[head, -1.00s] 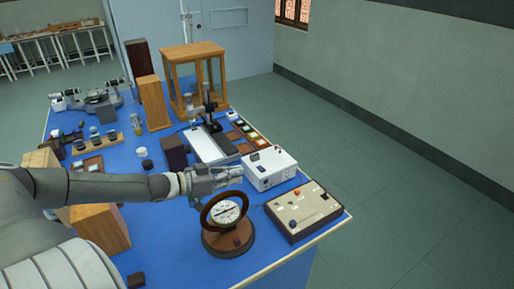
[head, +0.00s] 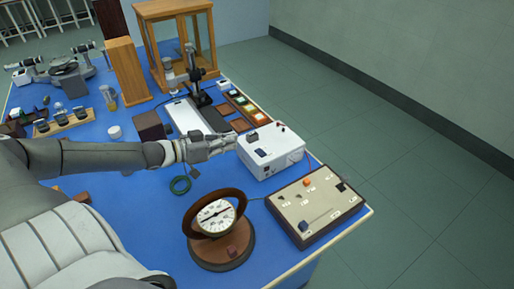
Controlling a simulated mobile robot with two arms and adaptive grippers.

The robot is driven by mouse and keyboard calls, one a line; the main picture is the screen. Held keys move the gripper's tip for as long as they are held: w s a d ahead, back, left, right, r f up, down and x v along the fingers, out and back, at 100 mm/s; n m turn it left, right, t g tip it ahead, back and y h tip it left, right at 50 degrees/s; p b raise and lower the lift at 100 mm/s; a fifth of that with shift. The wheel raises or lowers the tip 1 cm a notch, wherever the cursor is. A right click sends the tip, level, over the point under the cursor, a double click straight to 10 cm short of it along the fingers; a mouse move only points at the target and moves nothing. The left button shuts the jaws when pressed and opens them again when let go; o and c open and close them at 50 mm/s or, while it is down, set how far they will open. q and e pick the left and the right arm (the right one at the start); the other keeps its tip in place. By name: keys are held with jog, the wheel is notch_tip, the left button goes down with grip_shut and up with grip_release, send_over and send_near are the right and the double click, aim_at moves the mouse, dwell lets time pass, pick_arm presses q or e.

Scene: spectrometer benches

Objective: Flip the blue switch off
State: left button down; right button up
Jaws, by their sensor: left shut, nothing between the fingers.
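A white box (head: 284,158) stands near the right edge of the blue table, with a dark bluish switch-like part (head: 253,137) on its top near the left corner. A beige control panel (head: 322,209) lies in front of it, with a small dark blue part (head: 303,227) near its left end. I cannot tell for sure which of these is the blue switch. My left gripper (head: 234,139) is shut and empty, at the white box's left corner, close to the part on top. Whether it touches the box cannot be told. My right gripper is out of view.
A round dial meter in a wooden ring (head: 216,217) stands in front of my left arm, near the table's front. A microscope-like stand (head: 196,88) and a wooden glass case (head: 180,12) are behind. Bare floor lies right.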

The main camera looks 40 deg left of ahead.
pick_arm(q)
send_over(261, 153)
jog(key=s+a, duration=0.1)
jog(key=s, duration=0.1)
jog(key=shift+w+a+f+b, duration=0.1)
jog(key=shift+f+b, duration=0.05)
jog(key=shift+f, duration=0.3)
jog(key=shift+w+a+f+b, duration=0.1)
jog(key=shift+f+b, duration=0.05)
jog(key=shift+f, duration=0.3)
jog(key=f, duration=0.2)
jog(key=shift+w+d+f+p, duration=0.25)
jog(key=shift+d+f+p, duration=0.1)
jog(key=shift+d+f, duration=0.05)
jog(key=shift+s+f, duration=0.1)
jog(key=shift+f, duration=0.75)
